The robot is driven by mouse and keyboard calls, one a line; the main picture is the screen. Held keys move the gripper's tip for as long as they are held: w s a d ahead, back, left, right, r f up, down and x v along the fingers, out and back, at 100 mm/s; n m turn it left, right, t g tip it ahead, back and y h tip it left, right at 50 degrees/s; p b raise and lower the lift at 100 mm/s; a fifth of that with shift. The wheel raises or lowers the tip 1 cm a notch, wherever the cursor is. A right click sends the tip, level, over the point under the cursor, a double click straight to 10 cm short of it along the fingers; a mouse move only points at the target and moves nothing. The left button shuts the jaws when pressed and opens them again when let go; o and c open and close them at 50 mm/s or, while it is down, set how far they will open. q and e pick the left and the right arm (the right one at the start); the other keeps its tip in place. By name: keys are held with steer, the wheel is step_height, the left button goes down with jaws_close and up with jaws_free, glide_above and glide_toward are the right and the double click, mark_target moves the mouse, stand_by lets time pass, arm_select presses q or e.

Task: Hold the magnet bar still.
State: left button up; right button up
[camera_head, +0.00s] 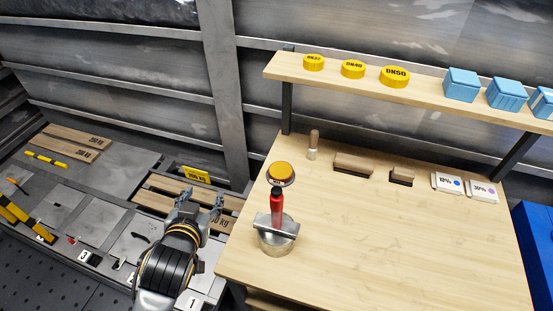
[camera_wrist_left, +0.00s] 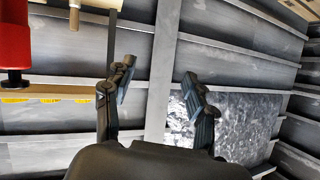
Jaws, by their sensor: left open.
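The grey metal bar (camera_head: 283,224), which looks like the magnet bar, lies across the top of a round metal pot (camera_head: 275,243) near the left edge of the wooden table (camera_head: 390,245). A red cylinder with a black cap (camera_head: 277,205) stands upright at the bar. A red object (camera_wrist_left: 14,40), probably the same cylinder, shows at the upper left of the left wrist view. My left gripper (camera_head: 201,200) is open and empty, left of the pot and apart from it. Its spread fingers also show in the wrist view (camera_wrist_left: 158,72). My right gripper is in neither view.
A yellow-topped round item (camera_head: 281,172) stands just behind the red cylinder. Brushes (camera_head: 353,163) and white boxes (camera_head: 447,183) line the table's back. A shelf (camera_head: 330,75) above holds yellow caps and blue boxes. The table's middle and front are clear.

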arm_select(q)
steer(key=w+d+r+m+t+h, duration=0.35)
steer(key=d+r, duration=0.25)
steer(key=r, duration=0.5)
steer(key=w+d+r+m+t+h, duration=0.25)
steer(key=d+r+t+h, duration=0.35)
steer(key=r, duration=0.5)
steer(key=s+d+r+m+g+h, duration=0.6)
steer(key=d+r+m+g+h, duration=0.2)
steer(key=d+m+h, duration=0.3)
steer(key=s+d+m+g+h, duration=0.3)
steer(key=s+d+m+g, duration=0.4)
steer(key=m+g, duration=0.75)
steer(key=m+y, duration=0.4)
steer(key=y, duration=2)
glide_above(277, 205)
steer(key=w, duration=0.1)
steer(key=shift+h, duration=0.25)
steer(key=f, duration=2)
steer(key=shift+w+d, duration=0.1)
steer(key=shift+w, duration=0.1)
steer(key=shift+w+a+f, duration=0.1)
steer(key=shift+a, duration=0.1)
step_height(277, 205, down, 12)
steer(key=p, duration=0.4)
steer(key=shift+f, duration=0.75)
